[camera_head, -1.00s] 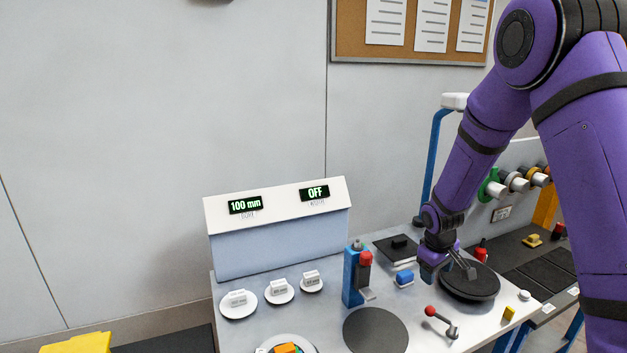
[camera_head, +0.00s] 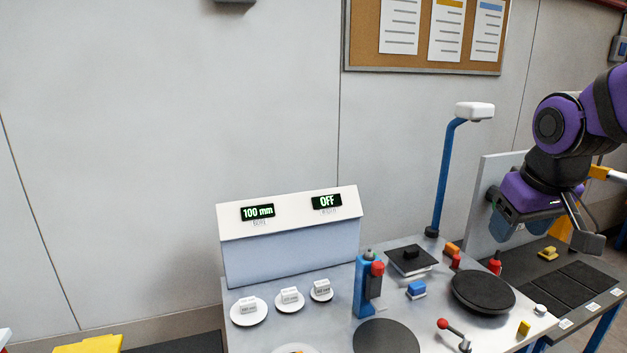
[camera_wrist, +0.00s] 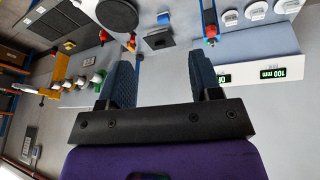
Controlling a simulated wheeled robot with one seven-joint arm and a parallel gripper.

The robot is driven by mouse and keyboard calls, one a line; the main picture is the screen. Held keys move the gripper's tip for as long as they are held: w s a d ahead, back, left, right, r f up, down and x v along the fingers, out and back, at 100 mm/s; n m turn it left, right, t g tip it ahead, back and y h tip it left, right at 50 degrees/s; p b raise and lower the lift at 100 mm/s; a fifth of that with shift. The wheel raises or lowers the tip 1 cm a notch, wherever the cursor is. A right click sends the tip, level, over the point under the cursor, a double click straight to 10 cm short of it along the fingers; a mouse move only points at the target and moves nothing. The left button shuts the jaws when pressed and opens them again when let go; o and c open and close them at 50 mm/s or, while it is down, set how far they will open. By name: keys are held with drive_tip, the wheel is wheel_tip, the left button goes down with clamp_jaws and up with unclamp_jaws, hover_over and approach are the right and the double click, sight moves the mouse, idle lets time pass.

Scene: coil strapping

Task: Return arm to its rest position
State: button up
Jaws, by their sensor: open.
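My gripper (camera_head: 590,222) is at the right of the head view, raised above the right side of the workbench (camera_head: 440,310). Its jaws are open with nothing between them. My purple arm is folded in at the right edge of the head view. The gripper covers part of the grey panel behind it.
A control box (camera_head: 290,245) reads 100 mm and OFF. A blue lamp post (camera_head: 443,180) rises at the bench's back. A black round disc (camera_head: 483,291), a blue stand (camera_head: 363,287) and a red-knobbed lever (camera_head: 452,333) stand on the bench. Space above the bench's left is clear.

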drive_tip(key=s+a+r+m+t, duration=0.1)
drive_tip(key=s+r, duration=0.2)
drive_tip(key=s, duration=1)
drive_tip(key=shift+s+a+r+y, duration=0.2)
drive_tip(key=shift+a+r+y, duration=0.1)
drive_tip(key=shift+r, duration=0.1)
